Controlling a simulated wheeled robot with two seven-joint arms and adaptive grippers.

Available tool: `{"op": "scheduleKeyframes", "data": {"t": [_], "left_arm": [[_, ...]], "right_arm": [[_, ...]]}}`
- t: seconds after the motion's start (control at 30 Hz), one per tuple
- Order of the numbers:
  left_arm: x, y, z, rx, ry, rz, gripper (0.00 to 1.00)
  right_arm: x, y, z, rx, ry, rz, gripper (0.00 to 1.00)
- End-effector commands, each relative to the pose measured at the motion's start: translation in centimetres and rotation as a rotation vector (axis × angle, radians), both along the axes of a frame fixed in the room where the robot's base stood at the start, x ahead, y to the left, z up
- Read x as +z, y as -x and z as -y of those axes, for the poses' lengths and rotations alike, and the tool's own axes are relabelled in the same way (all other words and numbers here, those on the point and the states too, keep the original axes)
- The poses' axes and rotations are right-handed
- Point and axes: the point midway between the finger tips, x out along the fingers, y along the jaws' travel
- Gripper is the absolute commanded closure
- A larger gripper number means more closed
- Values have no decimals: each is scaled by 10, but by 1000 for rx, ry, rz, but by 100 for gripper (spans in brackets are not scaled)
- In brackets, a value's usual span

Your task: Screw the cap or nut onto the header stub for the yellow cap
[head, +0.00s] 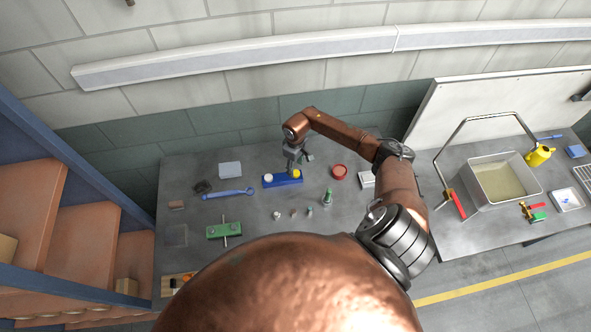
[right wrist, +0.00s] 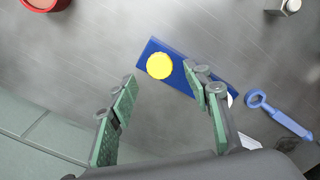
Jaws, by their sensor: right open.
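A blue header block (head: 283,182) lies on the grey bench. The yellow cap (head: 296,174) is at its right end and a white round piece (head: 268,177) at its left end. My right gripper (head: 292,165) is over the right end of the block, by the yellow cap. In the right wrist view, my right gripper (right wrist: 163,88) is open with nothing between its fingers. The yellow cap (right wrist: 159,66) on the blue block (right wrist: 180,77) shows just beyond the fingertips. The white piece (right wrist: 230,99) is mostly hidden behind one finger. The stub under the yellow cap is hidden. My left gripper is out of view.
A blue wrench (head: 229,194) lies left of the block and a red round dish (head: 340,171) to its right. Several small fittings and a green bottle (head: 327,197) stand in front. A green fixture (head: 224,230) is at front left. A grey basin (head: 503,181) is on the right bench.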

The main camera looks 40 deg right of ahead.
Motion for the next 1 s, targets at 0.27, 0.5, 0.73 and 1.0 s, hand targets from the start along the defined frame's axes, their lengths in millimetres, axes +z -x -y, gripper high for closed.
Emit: {"op": "scheduleKeyframes", "data": {"t": [0.27, 0.5, 0.73, 1.0], "left_arm": [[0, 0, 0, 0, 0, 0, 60], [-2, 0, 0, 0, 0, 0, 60], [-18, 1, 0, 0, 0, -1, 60], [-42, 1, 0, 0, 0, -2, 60]], "right_arm": [[10, 1, 1, -1, 1, -1, 55], [10, 0, 1, 29, 2, 1, 59], [8, -5, 1, 431, 5, 9, 59], [10, -11, 1, 1147, 15, 17, 59]]}}
